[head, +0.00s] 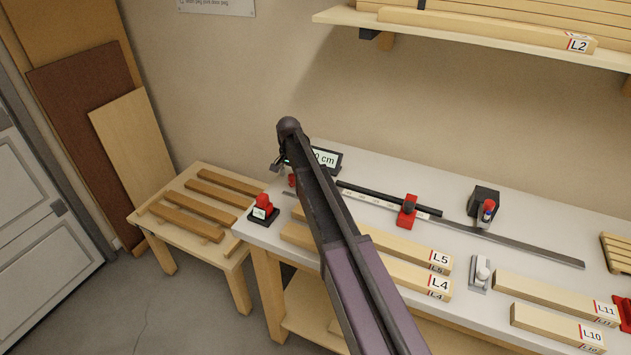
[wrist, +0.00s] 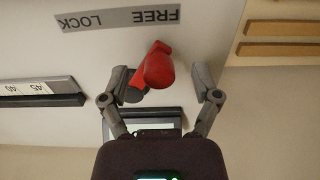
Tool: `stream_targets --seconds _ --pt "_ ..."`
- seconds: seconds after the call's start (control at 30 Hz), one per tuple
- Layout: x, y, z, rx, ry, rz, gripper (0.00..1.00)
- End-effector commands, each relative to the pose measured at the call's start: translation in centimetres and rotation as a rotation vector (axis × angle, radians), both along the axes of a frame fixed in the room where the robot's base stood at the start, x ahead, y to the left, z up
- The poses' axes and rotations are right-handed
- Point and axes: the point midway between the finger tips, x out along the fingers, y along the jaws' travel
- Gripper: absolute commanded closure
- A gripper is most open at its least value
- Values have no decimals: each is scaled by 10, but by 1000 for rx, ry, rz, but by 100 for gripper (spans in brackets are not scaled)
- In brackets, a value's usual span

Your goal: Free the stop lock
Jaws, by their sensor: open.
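The stop lock's red lever (wrist: 159,66) shows in the wrist view beside a grey label strip (wrist: 118,18) reading FREE and LOCK, upside down in this view. My gripper (wrist: 162,74) is open, with one finger on each side of the lever. I cannot tell whether either finger touches it. Which word the lever points to is not clear. In the head view my gripper (head: 279,161) is mostly hidden by my arm at the bench's left end. A small red part (head: 292,180) shows just beside my arm there.
A display (head: 327,158) stands behind my arm. A ruler rail with a red stop (head: 408,210) runs to the right. A red knob on a black base (head: 263,207) sits at the bench's left edge. Boards L5 (head: 405,246) and L4 (head: 405,275) lie in front.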

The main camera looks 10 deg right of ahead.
Motion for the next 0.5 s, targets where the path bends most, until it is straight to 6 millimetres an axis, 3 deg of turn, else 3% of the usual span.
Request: stream_targets --seconds 0.5 --pt "0 0 32 0 0 0 20"
